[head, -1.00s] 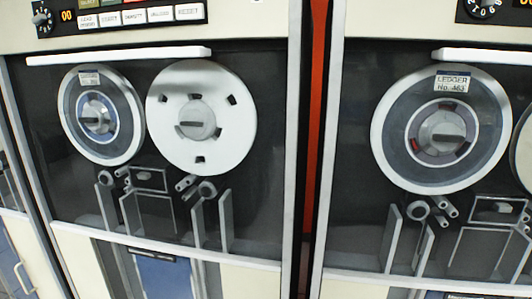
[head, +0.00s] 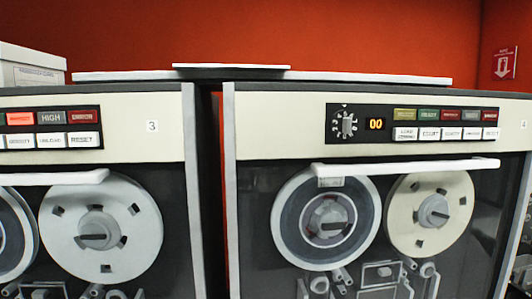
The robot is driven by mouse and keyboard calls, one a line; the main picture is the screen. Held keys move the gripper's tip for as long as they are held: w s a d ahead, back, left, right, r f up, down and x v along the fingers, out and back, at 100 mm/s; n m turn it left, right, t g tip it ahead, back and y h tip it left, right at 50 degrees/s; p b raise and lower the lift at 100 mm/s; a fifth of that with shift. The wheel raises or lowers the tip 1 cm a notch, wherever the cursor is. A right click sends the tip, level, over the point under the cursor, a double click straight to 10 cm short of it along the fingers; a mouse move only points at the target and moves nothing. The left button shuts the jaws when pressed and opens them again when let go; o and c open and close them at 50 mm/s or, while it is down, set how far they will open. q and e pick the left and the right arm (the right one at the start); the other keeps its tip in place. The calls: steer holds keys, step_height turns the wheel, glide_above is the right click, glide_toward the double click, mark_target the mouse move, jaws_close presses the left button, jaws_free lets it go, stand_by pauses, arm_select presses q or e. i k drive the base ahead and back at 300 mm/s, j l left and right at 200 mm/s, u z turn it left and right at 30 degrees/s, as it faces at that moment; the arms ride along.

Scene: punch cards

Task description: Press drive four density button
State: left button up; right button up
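The right-hand tape drive (head: 280,120) has a dark control panel with a dial (head: 345,124) and an orange 00 display (head: 376,124). Its number plate (head: 523,124) at the right edge is too small to read surely. Below a row of coloured lamps is a row of white buttons. The middle one (head: 450,134) appears to be the density button, though its lettering is blurred. The lamps look unlit. Neither gripper shows in the head view.
The drive marked 3 (head: 168,104) stands at left, with a lit orange lamp (head: 20,118). A narrow gap (head: 209,200) separates the cabinets. White handle bars (head: 405,166) jut out above the reels. A box (head: 32,68) sits on top at far left.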

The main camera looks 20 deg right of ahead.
mark_target(446, 133)
steer(key=z, duration=0.45)
steer(key=k+j+z, duration=0.1)
steer(key=z, duration=0.35)
steer(key=k+z, duration=0.15)
steer(key=z, duration=0.25)
